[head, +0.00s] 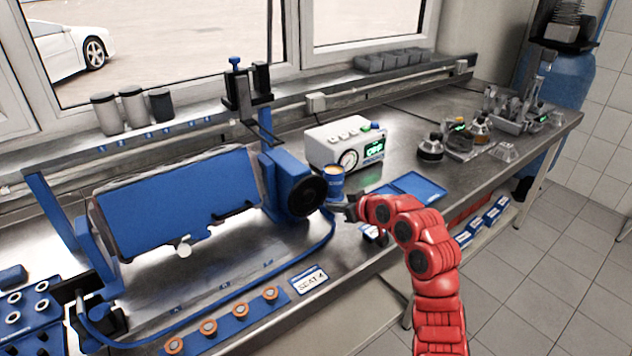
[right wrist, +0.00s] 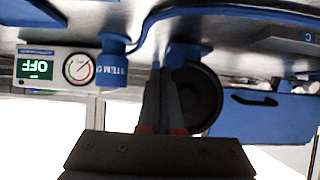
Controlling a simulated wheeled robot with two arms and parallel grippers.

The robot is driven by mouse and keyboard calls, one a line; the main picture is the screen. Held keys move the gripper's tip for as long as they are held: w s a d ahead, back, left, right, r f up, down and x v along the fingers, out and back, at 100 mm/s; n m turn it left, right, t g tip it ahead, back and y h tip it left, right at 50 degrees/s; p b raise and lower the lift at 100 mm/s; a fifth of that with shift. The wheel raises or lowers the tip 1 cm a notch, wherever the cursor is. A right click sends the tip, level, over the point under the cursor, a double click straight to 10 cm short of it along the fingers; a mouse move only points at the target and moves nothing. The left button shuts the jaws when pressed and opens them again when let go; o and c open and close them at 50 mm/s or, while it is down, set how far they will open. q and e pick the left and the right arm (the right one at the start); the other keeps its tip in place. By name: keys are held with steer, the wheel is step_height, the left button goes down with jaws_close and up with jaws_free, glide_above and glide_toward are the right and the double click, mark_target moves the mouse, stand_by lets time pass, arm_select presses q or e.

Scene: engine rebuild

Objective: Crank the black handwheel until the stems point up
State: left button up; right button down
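The black handwheel (head: 307,196) is on the right end of a blue stand (head: 284,178). The stand carries a wide part with a blue face (head: 180,200), tilted toward me. A small pale knob (head: 183,247) sticks out at its lower edge. I cannot make out the stems. My right gripper (head: 346,208) is just right of the handwheel. In the right wrist view the picture is upside down, and the right fingers (right wrist: 161,85) are close together beside the wheel's rim (right wrist: 203,97). Their tips are hard to make out; I cannot tell whether they hold anything. My left gripper is not in view.
A white control box (head: 345,145) reading OFF stands behind the wheel. A blue cup (head: 333,184) stands close beside the gripper. A blue hose (head: 333,228) curves below the wheel. A blue strip with several copper-coloured rings (head: 208,327) lies in front.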

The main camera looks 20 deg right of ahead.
mark_target(327, 216)
steer(key=shift+f, duration=0.35)
steer(key=shift+f, duration=0.1)
steer(key=shift+s+a+f, duration=0.1)
steer(key=shift+a, duration=0.15)
steer(key=shift+s+a+f+b, duration=0.1)
steer(key=shift+a+f+b, duration=0.2)
steer(key=shift+a+b, duration=0.05)
stand_by(0.4)
steer(key=shift+s+a+f, duration=0.15)
steer(key=shift+a+f, duration=0.1)
steer(key=shift+a, duration=0.15)
